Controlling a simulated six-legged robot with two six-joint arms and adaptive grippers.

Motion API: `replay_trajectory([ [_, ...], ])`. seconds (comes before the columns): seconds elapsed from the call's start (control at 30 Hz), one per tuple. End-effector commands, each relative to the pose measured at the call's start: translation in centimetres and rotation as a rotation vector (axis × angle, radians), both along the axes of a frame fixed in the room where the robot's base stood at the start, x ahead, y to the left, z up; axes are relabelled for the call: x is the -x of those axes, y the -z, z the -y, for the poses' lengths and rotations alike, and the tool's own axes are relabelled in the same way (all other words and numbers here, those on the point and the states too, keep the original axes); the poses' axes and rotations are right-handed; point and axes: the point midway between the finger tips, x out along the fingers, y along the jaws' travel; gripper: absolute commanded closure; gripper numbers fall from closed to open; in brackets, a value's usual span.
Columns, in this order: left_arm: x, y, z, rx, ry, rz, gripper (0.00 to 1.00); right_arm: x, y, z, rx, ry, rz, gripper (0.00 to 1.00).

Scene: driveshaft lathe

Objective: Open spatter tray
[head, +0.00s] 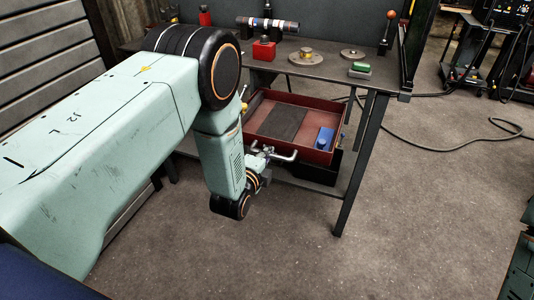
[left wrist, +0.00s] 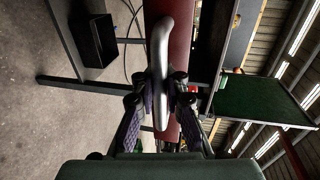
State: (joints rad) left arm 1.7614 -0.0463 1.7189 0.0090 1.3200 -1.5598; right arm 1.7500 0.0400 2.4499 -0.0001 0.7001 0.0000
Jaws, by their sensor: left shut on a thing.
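The spatter tray (head: 312,155) is a red, open-topped drawer below the tabletop. It stands out from under the table's front edge, with its inside in view. A dark flat plate (head: 283,122) and a blue block (head: 325,138) lie in it. Its metal bar handle (head: 286,156) is on the front wall. My left gripper (head: 264,152) is at that handle, partly hidden by my own wrist. In the left wrist view the gripper (left wrist: 160,88) is shut on the curved grey handle (left wrist: 160,45), with the red front behind it. My right gripper is not in view.
The table (head: 335,70) bears a dark shaft (head: 267,23), round metal discs, a red block and a green-topped block (head: 360,69). A dark bin (head: 318,172) sits below the tray. A table leg (head: 358,175) stands right of it. The floor in front is clear.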

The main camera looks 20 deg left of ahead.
Motion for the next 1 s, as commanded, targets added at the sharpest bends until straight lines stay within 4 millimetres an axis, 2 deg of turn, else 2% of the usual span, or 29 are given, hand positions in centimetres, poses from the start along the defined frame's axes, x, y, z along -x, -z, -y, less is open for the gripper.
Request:
replay_trajectory([
  [0.1,-0.1,-0.3,0.1,0.000,0.002,0.007,1.00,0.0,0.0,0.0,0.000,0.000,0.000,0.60],
  [0.13,-0.1,-0.3,0.1,0.000,0.002,0.008,0.88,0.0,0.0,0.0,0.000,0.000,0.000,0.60],
  [0.4,0.1,-0.2,0.0,0.000,0.001,0.004,0.65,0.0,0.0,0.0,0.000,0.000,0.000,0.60],
  [0.77,0.5,-0.1,0.0,0.000,0.000,0.001,0.65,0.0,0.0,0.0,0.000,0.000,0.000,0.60],
  [0.87,1.4,-0.2,0.0,0.000,0.000,-0.001,0.65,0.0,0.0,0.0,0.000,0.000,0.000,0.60],
  [1.0,3.5,-0.7,-0.1,0.000,0.000,-0.003,0.65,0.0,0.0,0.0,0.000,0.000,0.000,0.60],
])
